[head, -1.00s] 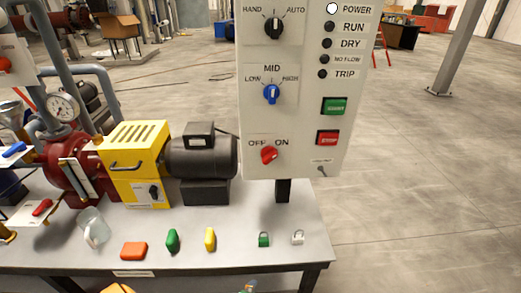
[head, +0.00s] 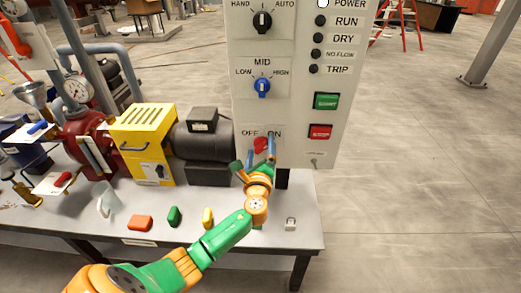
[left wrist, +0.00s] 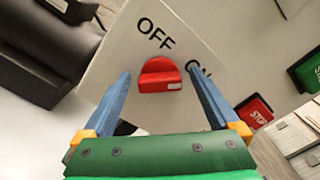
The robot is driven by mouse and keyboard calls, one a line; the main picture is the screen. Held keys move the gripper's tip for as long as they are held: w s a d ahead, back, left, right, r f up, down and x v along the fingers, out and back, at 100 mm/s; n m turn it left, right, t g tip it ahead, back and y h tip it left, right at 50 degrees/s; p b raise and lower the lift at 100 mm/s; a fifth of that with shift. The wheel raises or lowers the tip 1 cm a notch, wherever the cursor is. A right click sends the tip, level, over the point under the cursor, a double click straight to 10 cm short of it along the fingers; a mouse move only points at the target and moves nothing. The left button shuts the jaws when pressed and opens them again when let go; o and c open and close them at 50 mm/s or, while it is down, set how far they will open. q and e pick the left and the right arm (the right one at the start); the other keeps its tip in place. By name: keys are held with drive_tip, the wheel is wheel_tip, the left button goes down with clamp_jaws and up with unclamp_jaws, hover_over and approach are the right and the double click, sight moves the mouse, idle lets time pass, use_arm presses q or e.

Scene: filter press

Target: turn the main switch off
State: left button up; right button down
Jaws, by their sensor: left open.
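The main switch is a red knob (head: 261,144) low on the pale control panel (head: 300,85), under the words OFF and ON. In the left wrist view the red knob (left wrist: 160,76) lies between my two blue fingers, with OFF above it and ON partly hidden by the right finger. A small white mark shows on the knob's right part, on the ON side. My left gripper (head: 255,157) is open in front of the knob, one finger on each side; it also shows in the left wrist view (left wrist: 158,78). I see no clear contact. My right gripper is not in view.
A black selector (head: 262,21), a blue selector (head: 261,87), a green button (head: 326,101) and a red stop button (head: 320,132) sit on the same panel. A black motor (head: 204,138) stands left of it. Small coloured pieces and a silver padlock (head: 291,224) lie on the table.

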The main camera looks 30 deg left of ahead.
use_arm(q)
drive_tip(key=shift+s, duration=0.15)
drive_tip(key=shift+c, duration=1.3)
drive_tip(key=c, duration=1.1)
drive_tip(key=shift+f, duration=0.1)
drive_tip(key=n+b, duration=0.1)
drive_tip(key=n, duration=0.1)
drive_tip(key=n+b, duration=0.1)
drive_tip(key=shift+f+n+b, duration=0.2)
drive_tip(key=shift+n+b, duration=0.2)
drive_tip(key=n+b, duration=0.3)
drive_tip(key=n, duration=0.2)
drive_tip(key=shift+a+f, duration=0.1)
drive_tip(key=n+b, duration=0.2)
drive_tip(key=n, duration=0.3)
drive_tip(key=shift+n+b, duration=0.95)
drive_tip(key=shift+n, duration=1.15)
